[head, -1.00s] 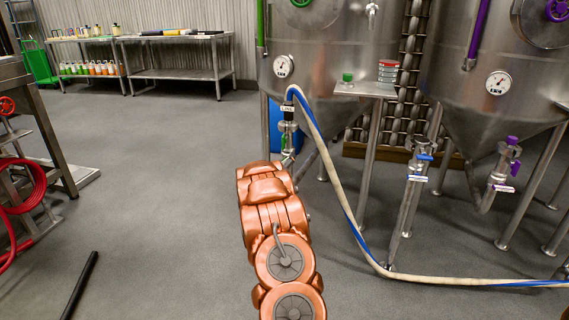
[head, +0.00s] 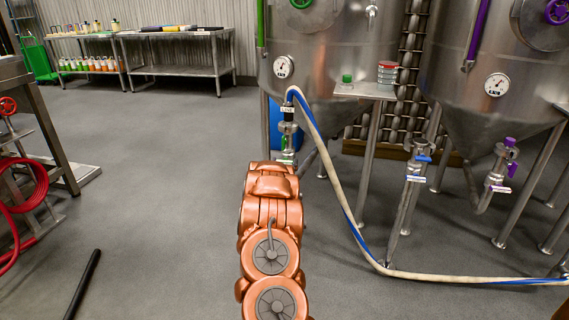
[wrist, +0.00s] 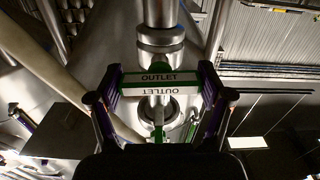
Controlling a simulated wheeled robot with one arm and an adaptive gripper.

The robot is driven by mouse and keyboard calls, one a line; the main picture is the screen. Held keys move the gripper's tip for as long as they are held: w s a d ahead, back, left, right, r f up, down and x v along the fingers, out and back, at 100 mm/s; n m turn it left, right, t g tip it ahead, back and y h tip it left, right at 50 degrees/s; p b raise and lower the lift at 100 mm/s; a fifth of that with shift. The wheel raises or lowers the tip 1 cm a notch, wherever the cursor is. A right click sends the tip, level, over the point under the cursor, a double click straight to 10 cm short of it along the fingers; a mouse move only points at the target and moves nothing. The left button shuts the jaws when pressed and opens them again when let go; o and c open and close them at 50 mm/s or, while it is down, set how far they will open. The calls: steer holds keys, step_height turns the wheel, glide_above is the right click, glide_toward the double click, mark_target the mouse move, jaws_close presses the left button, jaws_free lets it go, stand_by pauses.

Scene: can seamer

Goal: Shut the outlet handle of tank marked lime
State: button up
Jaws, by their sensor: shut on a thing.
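The lime tank (head: 335,60) stands at the upper middle of the head view, with a "LIME" tag (head: 287,109) at its outlet pipe. The outlet handle (wrist: 158,78) is a green bar with white "OUTLET" labels, crosswise in the middle of the wrist view below a steel pipe fitting. My gripper (wrist: 161,84) is shut on this handle, one finger at each end of the bar. In the head view my orange arm hides most of the gripper; green parts of the valve (head: 284,143) show just above it. The handle's exact angle to the pipe is hard to tell.
A white and blue hose (head: 335,185) runs from the lime outlet down to the floor at right. Blue-handled (head: 416,178) and purple-handled (head: 500,188) valves stand to the right. A black bar (head: 83,283) lies on the floor at left. Open floor lies left of my arm.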

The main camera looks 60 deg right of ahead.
steer(key=shift+m, duration=0.5)
steer(key=o, duration=1.1)
steer(key=shift+a, duration=0.1)
steer(key=shift+v, duration=5.95)
